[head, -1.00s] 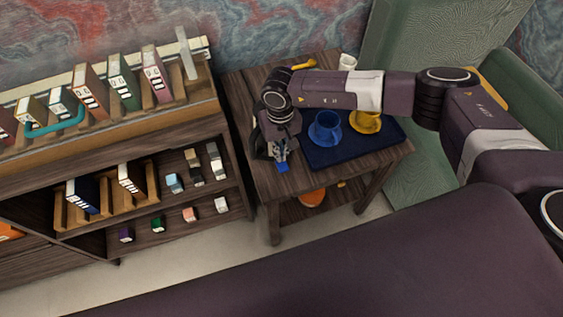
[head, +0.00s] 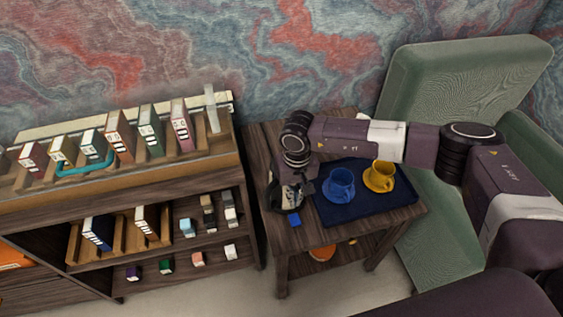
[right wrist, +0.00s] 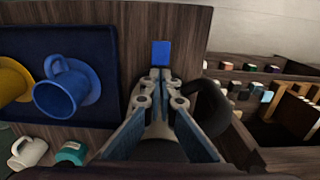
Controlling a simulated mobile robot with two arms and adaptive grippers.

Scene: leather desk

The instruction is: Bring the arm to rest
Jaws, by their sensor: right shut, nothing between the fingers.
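My right arm reaches in from the right in the head view, over the small wooden table (head: 408,212). My right gripper (head: 292,205) points down above the table's left part. It also shows in the right wrist view (right wrist: 160,73), with its fingertips together and nothing between them. A small blue block (right wrist: 161,53) lies on the table just beyond the fingertips; it also shows in the head view (head: 294,219). I cannot tell whether the fingertips touch it. My left gripper is in neither view.
A dark blue mat (head: 345,212) holds a blue cup (head: 340,186) and a yellow cup (head: 380,176), each on a saucer. A shelf (head: 200,174) with binders and small blocks stands left. A green armchair (head: 450,90) stands right. A white mug (right wrist: 28,152) shows in the wrist view.

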